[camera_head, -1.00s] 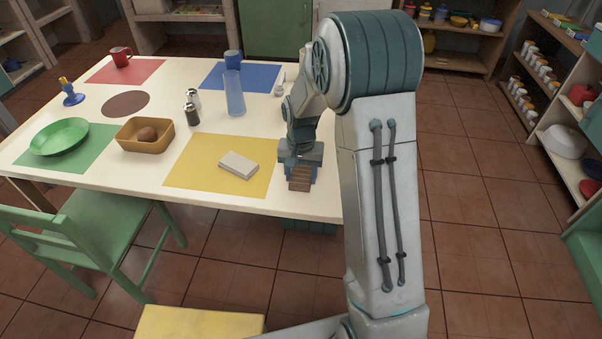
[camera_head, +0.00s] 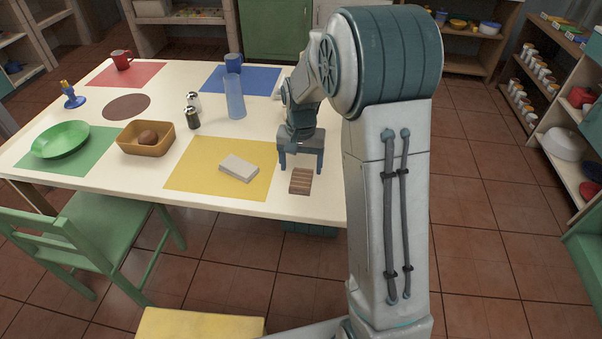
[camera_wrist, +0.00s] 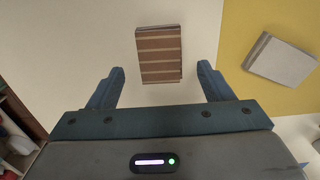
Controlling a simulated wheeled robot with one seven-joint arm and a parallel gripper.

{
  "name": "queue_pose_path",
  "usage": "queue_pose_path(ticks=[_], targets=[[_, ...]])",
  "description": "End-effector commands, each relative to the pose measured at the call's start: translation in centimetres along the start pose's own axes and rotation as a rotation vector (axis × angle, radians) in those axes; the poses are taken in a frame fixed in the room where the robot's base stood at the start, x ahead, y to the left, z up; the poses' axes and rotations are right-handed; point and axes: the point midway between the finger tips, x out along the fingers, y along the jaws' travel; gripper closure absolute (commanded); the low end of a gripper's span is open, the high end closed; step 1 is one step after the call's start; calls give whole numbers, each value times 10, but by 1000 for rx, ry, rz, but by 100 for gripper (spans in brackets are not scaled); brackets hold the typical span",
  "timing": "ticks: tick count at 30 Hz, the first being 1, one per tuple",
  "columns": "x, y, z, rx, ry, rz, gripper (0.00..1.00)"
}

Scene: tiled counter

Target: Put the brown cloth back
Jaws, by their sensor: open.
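The brown cloth (camera_head: 300,181) is a small folded, striped rectangle. It lies flat on the white table near the front edge, to the right of the yellow mat (camera_head: 200,178). My gripper (camera_head: 302,167) is open just behind the cloth and apart from it. In the wrist view the cloth (camera_wrist: 161,56) lies ahead of the two spread fingers, centred on the gap between them (camera_wrist: 160,82). Nothing is between the fingers.
A pale folded block (camera_head: 239,168) lies on the yellow mat, left of my gripper. A glass vase (camera_head: 235,97), two shakers (camera_head: 192,110) and a brown bowl (camera_head: 146,139) stand farther left. The table around the cloth is clear.

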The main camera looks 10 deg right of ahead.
Motion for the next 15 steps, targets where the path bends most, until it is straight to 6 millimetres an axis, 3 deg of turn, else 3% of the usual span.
queue_pose_path(ticks=[1,6,15], targets=[[-14,0,0,0,4,-2,26],[-46,0,-1,0,4,-1,26],[-74,2,5,-8,5,-2,26]])
